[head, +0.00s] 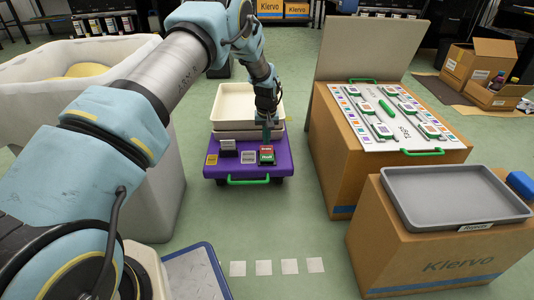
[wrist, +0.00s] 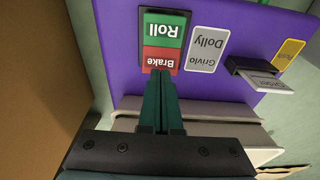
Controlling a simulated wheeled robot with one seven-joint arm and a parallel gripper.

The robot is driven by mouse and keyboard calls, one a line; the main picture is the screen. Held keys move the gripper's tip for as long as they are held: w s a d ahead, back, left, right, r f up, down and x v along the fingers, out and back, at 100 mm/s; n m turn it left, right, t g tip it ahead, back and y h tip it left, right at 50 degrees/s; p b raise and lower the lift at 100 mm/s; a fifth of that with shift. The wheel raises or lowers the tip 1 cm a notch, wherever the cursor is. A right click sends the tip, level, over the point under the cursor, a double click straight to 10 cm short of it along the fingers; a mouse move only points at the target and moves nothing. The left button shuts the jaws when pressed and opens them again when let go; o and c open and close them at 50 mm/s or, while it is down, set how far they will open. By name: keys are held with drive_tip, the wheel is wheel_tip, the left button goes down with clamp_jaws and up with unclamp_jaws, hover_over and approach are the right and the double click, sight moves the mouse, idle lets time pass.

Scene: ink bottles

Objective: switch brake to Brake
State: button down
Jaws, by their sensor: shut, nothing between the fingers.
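The brake switch (wrist: 164,42) is a dark-framed plate with a green half marked Roll and a red half marked Brake. It sits on the purple deck of the dolly (wrist: 235,22), and also shows in the head view (head: 267,157). My gripper (wrist: 162,74) is shut and empty, its fingertips over the lower edge of the red Brake half. I cannot tell whether they touch it, nor which way the switch is set. In the head view my gripper (head: 267,139) points down just behind the switch and the fingers partly cover its far side.
A Grivlo Dolly label (wrist: 206,48) and a dark holder with a card (wrist: 262,77) are beside the switch. Cream trays (head: 228,104) stand on the dolly behind it. Cardboard boxes (head: 350,185) flank it on the right, a big white bin (head: 165,195) on the left.

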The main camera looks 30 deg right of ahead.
sight(266, 149)
drive_tip(key=shift+f+b, duration=0.45)
drive_tip(key=shift+f, duration=0.65)
idle(1.0)
drive_tip(key=shift+r+p, duration=2.8)
drive_tip(key=shift+r, duration=0.75)
